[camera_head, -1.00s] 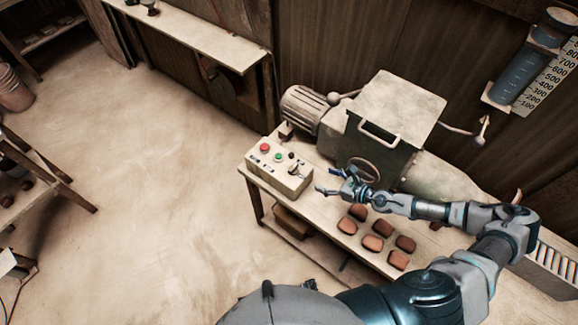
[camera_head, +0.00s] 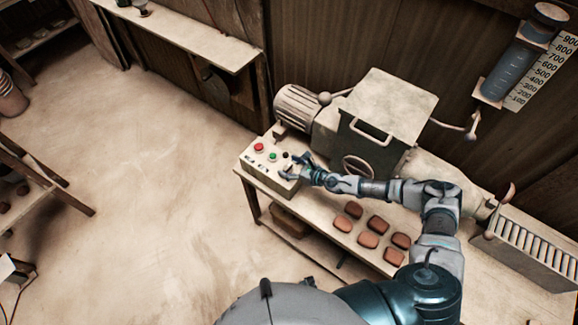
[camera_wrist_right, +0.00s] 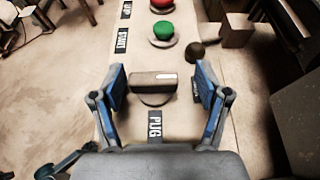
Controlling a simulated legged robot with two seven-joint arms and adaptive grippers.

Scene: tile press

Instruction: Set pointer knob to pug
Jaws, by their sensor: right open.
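The control box (camera_head: 268,174) stands at the left end of the bench, with a red button (camera_head: 258,147) and a green button (camera_head: 273,156) on top. In the right wrist view the pointer knob (camera_wrist_right: 153,80) is a grey-brown bar lying crosswise, with a pale mark toward its right end. The label PUG (camera_wrist_right: 155,127) is on the near side of the knob. My right gripper (camera_wrist_right: 157,88) is open, with one blue-padded finger on each side of the knob, apart from it. In the head view my right gripper (camera_head: 292,168) is over the box's right end. My left gripper is out of view.
The machine (camera_head: 385,115) with its handwheel (camera_head: 358,166) stands behind my right arm. Several brown tiles (camera_head: 368,240) lie on the bench (camera_head: 328,229) in front of it. A small dark ball-ended lever (camera_wrist_right: 197,52) sits beyond the knob, near the green button (camera_wrist_right: 163,30).

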